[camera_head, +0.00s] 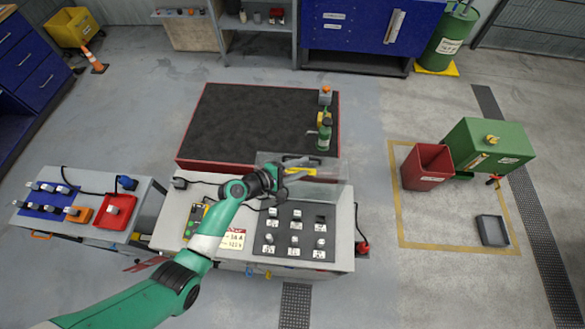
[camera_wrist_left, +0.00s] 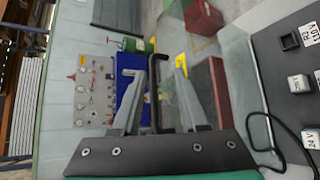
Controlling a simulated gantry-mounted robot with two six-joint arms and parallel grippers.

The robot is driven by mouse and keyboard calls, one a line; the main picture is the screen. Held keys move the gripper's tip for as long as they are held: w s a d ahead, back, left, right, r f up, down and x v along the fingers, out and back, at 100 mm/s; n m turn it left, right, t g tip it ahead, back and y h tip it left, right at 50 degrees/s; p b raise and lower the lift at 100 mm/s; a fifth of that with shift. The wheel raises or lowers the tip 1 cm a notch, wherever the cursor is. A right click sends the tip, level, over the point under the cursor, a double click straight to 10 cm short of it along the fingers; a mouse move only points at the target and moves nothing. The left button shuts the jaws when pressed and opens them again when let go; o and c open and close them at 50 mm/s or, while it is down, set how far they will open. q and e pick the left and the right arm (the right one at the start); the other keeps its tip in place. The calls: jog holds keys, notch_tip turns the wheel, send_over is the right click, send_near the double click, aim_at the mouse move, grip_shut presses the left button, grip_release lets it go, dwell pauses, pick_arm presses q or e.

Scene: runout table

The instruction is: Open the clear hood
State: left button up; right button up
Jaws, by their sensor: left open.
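The clear hood (camera_head: 335,188) is a see-through panel at the back right of the white bench, above the dark socket plate (camera_head: 293,240). It looks upright or tilted; its exact angle is hard to tell. My left gripper (camera_head: 306,166) is at the hood's upper part, beside a yellow piece. In the left wrist view my left gripper (camera_wrist_left: 156,75) has its two grey fingers apart. A dark bent bar (camera_wrist_left: 155,95) shows between them, apart from both fingers; I cannot tell its depth. My right gripper is out of view.
A black-topped red-edged table (camera_head: 250,120) lies behind the bench, with a green bottle-like item (camera_head: 324,135) at its right. A side cart (camera_head: 150,200) stands left. A red bin (camera_head: 427,167) and green tank (camera_head: 490,145) stand right. Floor between is clear.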

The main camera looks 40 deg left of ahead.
pick_arm(q)
jog(key=p+v, duration=0.3)
jog(key=v, duration=0.8)
jog(key=shift+s, duration=0.2)
